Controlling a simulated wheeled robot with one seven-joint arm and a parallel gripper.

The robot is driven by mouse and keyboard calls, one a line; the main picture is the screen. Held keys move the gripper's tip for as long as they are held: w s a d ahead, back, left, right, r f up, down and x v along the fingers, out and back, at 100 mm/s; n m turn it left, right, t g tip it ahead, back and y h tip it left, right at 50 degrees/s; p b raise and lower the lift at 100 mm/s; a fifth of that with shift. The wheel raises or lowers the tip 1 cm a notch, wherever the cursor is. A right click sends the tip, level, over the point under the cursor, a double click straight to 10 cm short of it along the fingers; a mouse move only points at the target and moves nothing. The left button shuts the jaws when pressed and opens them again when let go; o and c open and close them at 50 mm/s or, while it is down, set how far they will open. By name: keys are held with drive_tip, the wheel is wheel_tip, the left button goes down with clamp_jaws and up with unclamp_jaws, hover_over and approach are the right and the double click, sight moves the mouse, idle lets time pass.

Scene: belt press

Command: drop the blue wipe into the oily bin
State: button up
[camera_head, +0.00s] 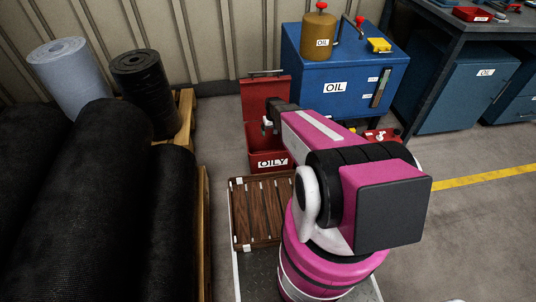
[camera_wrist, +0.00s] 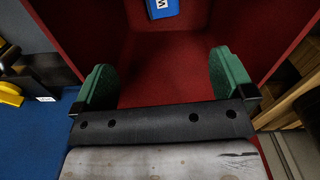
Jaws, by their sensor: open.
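The oily bin (camera_head: 270,160) is a red box labelled OILY with its red lid (camera_head: 265,95) standing open. My gripper (camera_head: 267,123) is over the bin's opening. In the wrist view my gripper (camera_wrist: 165,78) is open, its two green fingers wide apart with nothing between them. The red inside of the bin (camera_wrist: 165,65) fills the view beyond the fingers. The blue wipe (camera_wrist: 162,8), with a white letter on it, shows at the top edge, inside the red walls and apart from the fingers. Part of it is cut off by the frame. The head view does not show the wipe.
A blue oil cabinet (camera_head: 335,72) with a brown oil can (camera_head: 319,36) on top stands right behind the bin. A wooden slatted crate (camera_head: 255,213) is in front of the bin. Black rolls (camera_head: 100,170) lie at left. Grey floor at right is mostly clear.

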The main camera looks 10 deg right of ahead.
wheel_tip(320, 180, up, 10)
idle(0.4)
